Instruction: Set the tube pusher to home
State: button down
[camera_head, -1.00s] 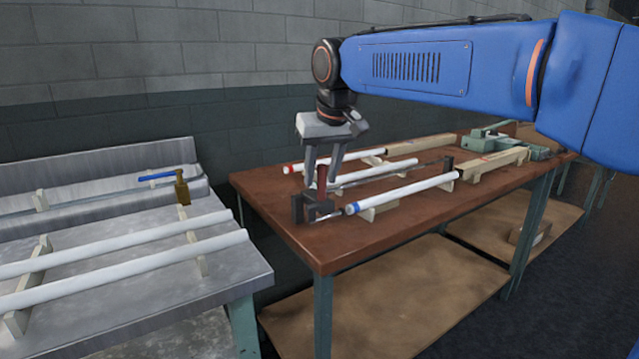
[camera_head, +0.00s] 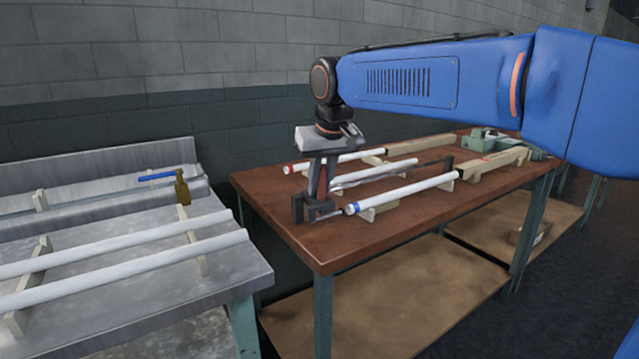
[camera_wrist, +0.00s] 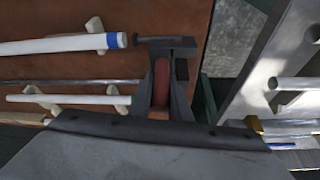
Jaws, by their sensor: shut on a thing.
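The tube pusher (camera_head: 299,210) is a dark bracket at the near left end of the brown table. It has an upright red handle (camera_wrist: 160,84). In the wrist view, the pusher's dark body (camera_wrist: 182,45) shows with a short rod pointing left at the blue-banded end of a white tube (camera_wrist: 60,44). A small gap appears between rod and tube end. That tube also shows in the head view (camera_head: 405,193). My gripper (camera_head: 319,190) points down at the pusher, its fingers shut on the red handle. The fingers hide part of the handle.
More white tubes lie on wooden supports on the brown table (camera_head: 262,195); one has a red end (camera_head: 330,161). A grey metal bench (camera_head: 110,265) at left holds long tubes and a brass fitting with a blue lever (camera_head: 182,188). A gap separates bench and table.

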jog(key=w+d, duration=0.9)
jog(key=d, duration=0.4)
jog(key=w+d, duration=0.9)
jog(key=d, duration=0.5)
jog(key=w+d, duration=0.9)
jog(key=d, duration=0.4)
jog(key=shift+w+d, duration=0.2)
jog(key=c, duration=1.6)
grip_release()
jog(key=shift+c, duration=0.2)
jog(key=v, duration=1.7)
jog(key=shift+s+r, duration=0.15)
jog(key=shift+s, duration=0.05)
jog(key=shift+s, duration=0.1)
